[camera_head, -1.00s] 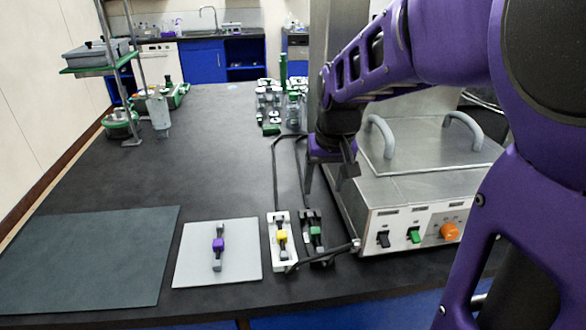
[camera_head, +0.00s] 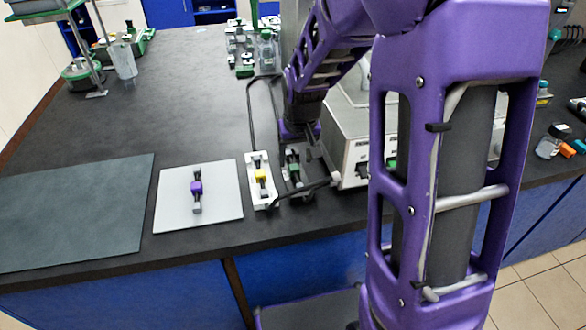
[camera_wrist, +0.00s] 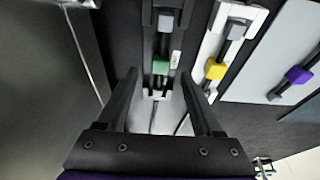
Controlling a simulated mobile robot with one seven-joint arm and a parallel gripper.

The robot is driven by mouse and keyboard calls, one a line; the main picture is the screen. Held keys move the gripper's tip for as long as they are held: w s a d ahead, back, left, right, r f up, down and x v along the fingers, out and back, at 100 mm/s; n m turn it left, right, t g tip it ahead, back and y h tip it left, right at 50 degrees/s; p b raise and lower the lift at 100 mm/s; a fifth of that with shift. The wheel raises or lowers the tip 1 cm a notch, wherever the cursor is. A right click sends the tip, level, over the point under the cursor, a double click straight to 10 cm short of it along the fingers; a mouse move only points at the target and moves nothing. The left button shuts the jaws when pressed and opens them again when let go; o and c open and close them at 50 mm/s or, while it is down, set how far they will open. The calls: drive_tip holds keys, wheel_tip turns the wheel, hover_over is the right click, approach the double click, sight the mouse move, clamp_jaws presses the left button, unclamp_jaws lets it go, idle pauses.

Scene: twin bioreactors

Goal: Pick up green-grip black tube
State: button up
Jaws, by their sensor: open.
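The green-grip black tube (camera_head: 294,167) lies in a dark holder near the table's front edge, just left of the metal box. In the wrist view its green grip (camera_wrist: 160,66) shows ahead of my gripper (camera_wrist: 167,82), roughly between the two fingertips. My gripper is open and empty, with its fingers pointing toward the tube. In the head view my gripper (camera_head: 300,140) is just above and behind the tube, and its fingers are partly hidden. I cannot tell the exact gap between fingers and tube.
A yellow-grip tube (camera_head: 261,175) lies in a white holder (camera_head: 263,202) close on the left. A purple-grip tube (camera_head: 196,187) lies on a pale plate (camera_head: 228,208). A metal box (camera_head: 350,150) stands on the right. A dark mat (camera_head: 70,215) lies far left.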

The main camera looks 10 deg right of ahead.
sight(294, 167)
drive_tip(key=x, duration=0.3)
drive_tip(key=shift+f, duration=0.3)
clamp_jaws()
